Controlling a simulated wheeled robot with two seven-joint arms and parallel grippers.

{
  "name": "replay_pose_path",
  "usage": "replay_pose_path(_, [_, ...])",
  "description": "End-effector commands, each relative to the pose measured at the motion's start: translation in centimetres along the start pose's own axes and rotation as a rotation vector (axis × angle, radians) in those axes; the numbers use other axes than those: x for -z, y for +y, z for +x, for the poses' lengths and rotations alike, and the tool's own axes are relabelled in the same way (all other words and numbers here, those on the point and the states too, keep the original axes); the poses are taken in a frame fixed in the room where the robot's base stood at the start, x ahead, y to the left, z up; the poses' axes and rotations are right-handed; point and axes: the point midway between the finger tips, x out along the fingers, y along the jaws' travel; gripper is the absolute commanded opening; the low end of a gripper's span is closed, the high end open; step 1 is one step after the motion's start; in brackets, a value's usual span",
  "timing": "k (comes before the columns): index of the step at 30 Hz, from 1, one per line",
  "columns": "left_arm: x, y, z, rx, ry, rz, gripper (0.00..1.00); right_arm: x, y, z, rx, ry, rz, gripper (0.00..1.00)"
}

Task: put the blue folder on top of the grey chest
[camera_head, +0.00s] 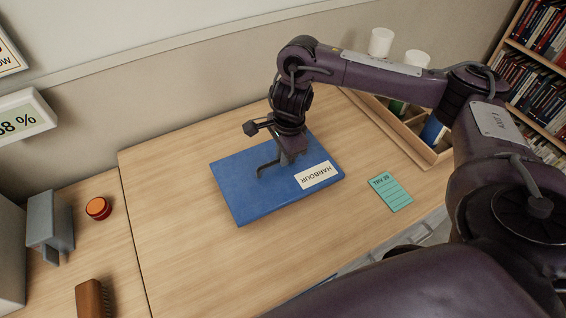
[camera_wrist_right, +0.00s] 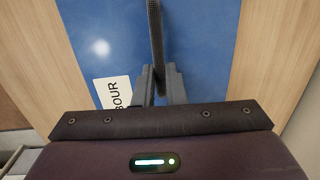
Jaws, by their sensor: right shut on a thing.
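The blue folder (camera_head: 235,185) lies flat over the wooden desk, with a white HARBOUR label and a thin dark handle on top. I cannot tell whether it is slightly raised. My right gripper (camera_head: 284,160) points down at its middle, shut on the handle. In the right wrist view, the gripper's fingers (camera_wrist_right: 160,85) close on the dark handle strip (camera_wrist_right: 156,40), with blue folder (camera_wrist_right: 205,40) beneath. I cannot make out the grey chest for certain; a grey surface (camera_head: 10,255) is cut off at the left edge. My left gripper is out of view.
A teal card (camera_head: 390,192) lies right of the folder. A wooden tray (camera_head: 416,146) with white-topped cylinders stands behind my right arm. An orange button (camera_head: 98,208), a grey device (camera_head: 50,225) and a brown brush (camera_head: 91,299) are at left. Desk left of the folder is clear.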

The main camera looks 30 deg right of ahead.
Motion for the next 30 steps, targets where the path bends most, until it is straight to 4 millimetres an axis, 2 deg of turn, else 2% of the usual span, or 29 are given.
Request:
replay_pose_path(1, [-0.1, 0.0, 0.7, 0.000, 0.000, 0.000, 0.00, 0.0, 0.2, 1.3, -0.003, -0.001, 0.001, 0.00])
replay_pose_path(4, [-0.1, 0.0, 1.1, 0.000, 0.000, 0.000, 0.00, 0.1, 0.3, 2.4, -0.002, -0.001, 0.000, 0.00])
replay_pose_path(17, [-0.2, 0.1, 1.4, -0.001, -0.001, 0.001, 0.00, 0.2, 0.2, 2.9, 0.000, -0.001, 0.000, 0.00])
replay_pose_path(18, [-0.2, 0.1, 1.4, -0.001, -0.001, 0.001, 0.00, 0.2, 0.3, 3.0, -0.002, 0.000, -0.001, 0.12])
replay_pose_path(23, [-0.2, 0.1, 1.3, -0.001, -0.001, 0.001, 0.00, 0.2, 0.3, 2.9, -0.002, 0.000, -0.001, 0.32])
replay_pose_path(30, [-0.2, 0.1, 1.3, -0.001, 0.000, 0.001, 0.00, 0.2, 0.3, 2.8, -0.002, 0.000, 0.000, 0.32])
